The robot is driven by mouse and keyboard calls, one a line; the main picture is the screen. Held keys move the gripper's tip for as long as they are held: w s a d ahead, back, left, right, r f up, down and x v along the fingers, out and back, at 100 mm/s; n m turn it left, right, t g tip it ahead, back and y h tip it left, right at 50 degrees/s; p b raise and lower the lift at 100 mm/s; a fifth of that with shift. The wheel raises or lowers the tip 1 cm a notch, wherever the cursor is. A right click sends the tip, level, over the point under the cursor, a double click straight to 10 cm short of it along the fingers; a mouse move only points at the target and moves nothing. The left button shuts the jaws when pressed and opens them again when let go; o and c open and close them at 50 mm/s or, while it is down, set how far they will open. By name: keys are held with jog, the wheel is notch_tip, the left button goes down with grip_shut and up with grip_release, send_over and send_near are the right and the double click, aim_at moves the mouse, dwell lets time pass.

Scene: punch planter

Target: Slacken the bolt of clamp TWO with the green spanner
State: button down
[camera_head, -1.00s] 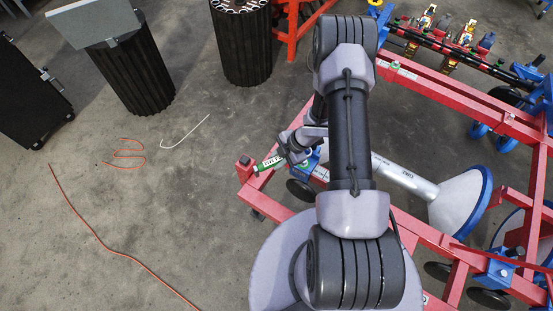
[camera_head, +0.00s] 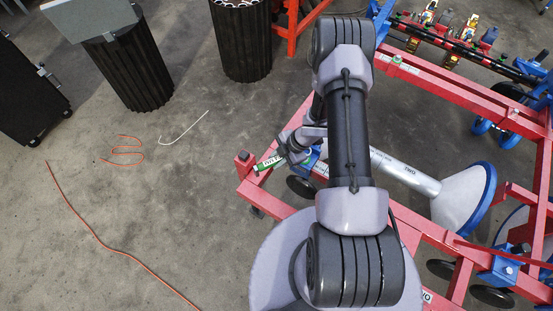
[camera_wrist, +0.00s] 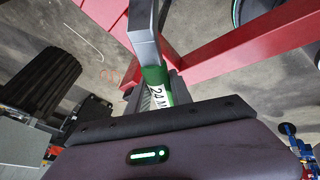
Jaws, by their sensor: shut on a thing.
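My gripper (camera_head: 292,148) is shut on the green spanner (camera_head: 268,163) and holds it near the left corner of the red frame (camera_head: 408,206). In the wrist view, the spanner's green handle (camera_wrist: 155,78) with a white "24 M" label stands at the jaw (camera_wrist: 160,115), and its grey shank (camera_wrist: 143,30) runs upward over a red beam. A blue clamp-like part (camera_head: 311,158) sits beside my gripper, partly hidden by my arm. Another blue clamp (camera_head: 503,268) with a dark bolt is on the frame at lower right. I cannot tell which clamp is TWO, or whether the spanner touches a bolt.
A silver tube (camera_head: 408,175) with a white cone (camera_head: 462,198) lies across the frame. Black ribbed drums (camera_head: 140,75) (camera_head: 241,45) stand at the back left.

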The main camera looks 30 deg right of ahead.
jog(key=shift+f+b, duration=1.45)
jog(key=shift+f, duration=0.6)
jog(key=s+d+n+g+p, duration=0.2)
jog(key=s+d+n+g, duration=0.3)
jog(key=s+n, duration=0.5)
jog(key=shift+s+d+n+g+p, duration=0.35)
jog(key=shift+d+n, duration=0.25)
jog(key=shift+n, duration=0.4)
jog(key=shift+w+a, duration=0.1)
jog(key=shift+w, duration=0.05)
dwell(0.3)
jog(key=shift+a, duration=0.15)
